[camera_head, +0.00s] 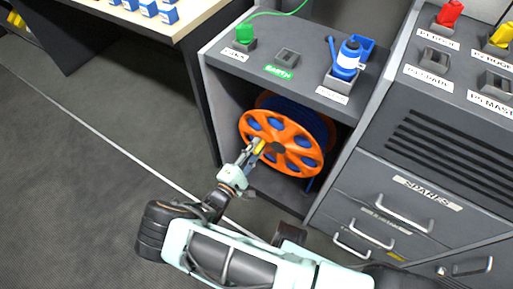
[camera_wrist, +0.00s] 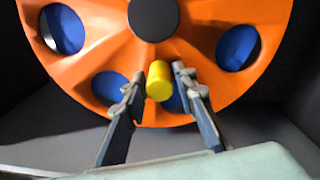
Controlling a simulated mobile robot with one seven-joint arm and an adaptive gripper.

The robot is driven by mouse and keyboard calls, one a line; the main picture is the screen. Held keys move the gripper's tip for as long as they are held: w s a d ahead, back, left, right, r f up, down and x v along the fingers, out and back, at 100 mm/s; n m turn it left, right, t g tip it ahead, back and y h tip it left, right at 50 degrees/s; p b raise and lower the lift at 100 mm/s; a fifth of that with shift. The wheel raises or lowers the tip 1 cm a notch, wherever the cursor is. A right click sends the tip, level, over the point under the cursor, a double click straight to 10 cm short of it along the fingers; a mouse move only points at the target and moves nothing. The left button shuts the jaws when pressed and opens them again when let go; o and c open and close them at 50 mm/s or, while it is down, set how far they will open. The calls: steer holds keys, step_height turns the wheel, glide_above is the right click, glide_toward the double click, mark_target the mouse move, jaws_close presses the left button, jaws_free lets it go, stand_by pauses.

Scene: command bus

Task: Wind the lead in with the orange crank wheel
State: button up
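The orange crank wheel (camera_head: 300,135) is the face of a cable reel in the open bay of the grey cabinet. It fills the top of the wrist view (camera_wrist: 215,45), with a dark hub (camera_wrist: 153,15) and several round holes. A yellow crank handle (camera_wrist: 159,82) sticks out near the wheel's lower rim; in the head view (camera_head: 259,146) it is at the wheel's left side. My gripper (camera_wrist: 162,88) is at the handle, one finger on each side. Narrow gaps seem to show between fingers and handle, so it looks open around it. The lead on the reel is mostly hidden behind the wheel.
The bay's side walls stand close around the reel. Drawers (camera_head: 385,205) are at the right; floor is clear at the left.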

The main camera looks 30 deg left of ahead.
steer(key=shift+o, duration=0.8)
steer(key=s+a, duration=0.1)
steer(key=s, duration=1.1)
